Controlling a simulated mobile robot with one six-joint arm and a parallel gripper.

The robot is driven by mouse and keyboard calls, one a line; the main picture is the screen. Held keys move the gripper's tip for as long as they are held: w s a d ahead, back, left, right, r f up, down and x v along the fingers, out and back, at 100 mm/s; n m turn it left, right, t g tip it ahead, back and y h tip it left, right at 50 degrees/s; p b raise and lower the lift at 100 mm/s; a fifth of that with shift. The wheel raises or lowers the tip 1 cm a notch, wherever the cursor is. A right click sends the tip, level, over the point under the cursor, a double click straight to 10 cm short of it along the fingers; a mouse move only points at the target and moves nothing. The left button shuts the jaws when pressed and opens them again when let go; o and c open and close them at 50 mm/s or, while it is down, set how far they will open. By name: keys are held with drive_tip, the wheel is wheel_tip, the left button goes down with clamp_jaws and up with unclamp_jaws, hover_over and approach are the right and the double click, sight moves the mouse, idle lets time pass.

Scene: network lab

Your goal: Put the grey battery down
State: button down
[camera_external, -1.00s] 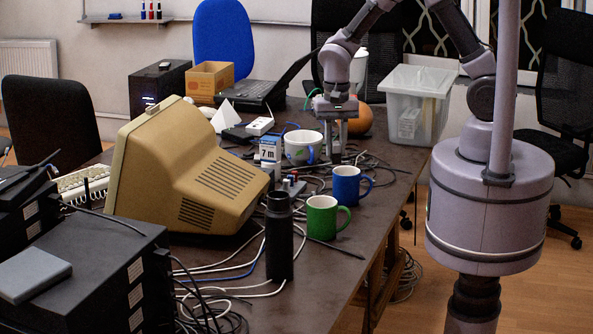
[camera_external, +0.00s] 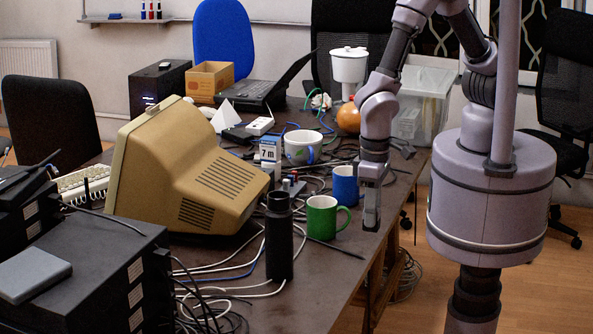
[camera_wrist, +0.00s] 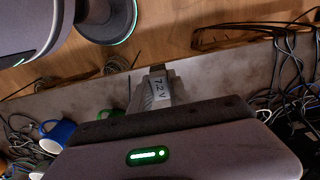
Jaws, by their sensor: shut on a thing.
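My gripper (camera_external: 371,208) points down over the right edge strip of the dark table (camera_external: 325,262), just right of the blue mug (camera_external: 345,188) and the green mug (camera_external: 321,218). It is shut on the grey battery, which shows in the wrist view (camera_wrist: 158,88) with a "7.2 V" label. In the outside view the battery is hard to tell from the grey fingers. The fingertips look low, near the tabletop; I cannot tell whether the battery touches it.
A black bottle (camera_external: 279,243) stands left of the green mug. A beige monitor (camera_external: 190,170), a white mug (camera_external: 302,147) and loose cables (camera_external: 210,276) fill the left and middle. The table's right edge is close.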

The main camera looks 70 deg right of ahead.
wheel_tip(320, 180, down, 8)
drive_tip(key=w+a+b, duration=0.1)
drive_tip(key=w+a, duration=0.2)
drive_tip(key=a, duration=0.1)
drive_tip(key=w+a+f, duration=0.1)
drive_tip(key=w+a, duration=0.2)
drive_tip(key=a, duration=0.1)
drive_tip(key=w+a+f+b, duration=0.1)
drive_tip(key=w+a, duration=0.3)
drive_tip(key=shift+w+a+f+b, duration=0.1)
drive_tip(key=shift+a+b, duration=0.15)
drive_tip(key=shift+b, duration=0.1)
drive_tip(key=shift+f+b, duration=0.75)
drive_tip(key=shift+f, duration=0.95)
drive_tip(key=c, duration=1.3)
unclamp_jaws()
drive_tip(key=shift+o, duration=0.2)
